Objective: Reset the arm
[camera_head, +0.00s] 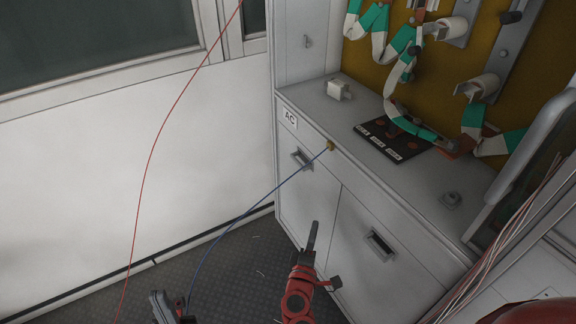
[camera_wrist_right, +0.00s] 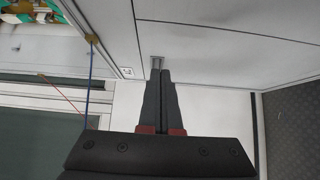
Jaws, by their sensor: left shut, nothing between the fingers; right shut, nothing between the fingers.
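My right gripper (camera_head: 314,228) is in front of the white cabinet's lower doors, its dark fingers pointing up in the head view. In the right wrist view its two fingers (camera_wrist_right: 161,72) lie together, with nothing between them. My left gripper (camera_head: 157,300) is low in the head view, at the bottom edge, left of the right gripper. It is shut and partly cut off by the frame. No object shows in either gripper.
A white cabinet (camera_head: 310,205) with recessed handles carries a fuse panel (camera_head: 392,138) and several green-and-white bands. A blue wire (camera_head: 245,213) runs from the cabinet edge toward the left gripper. A red wire (camera_head: 150,160) hangs across the left. Grey floor (camera_head: 240,280) is open.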

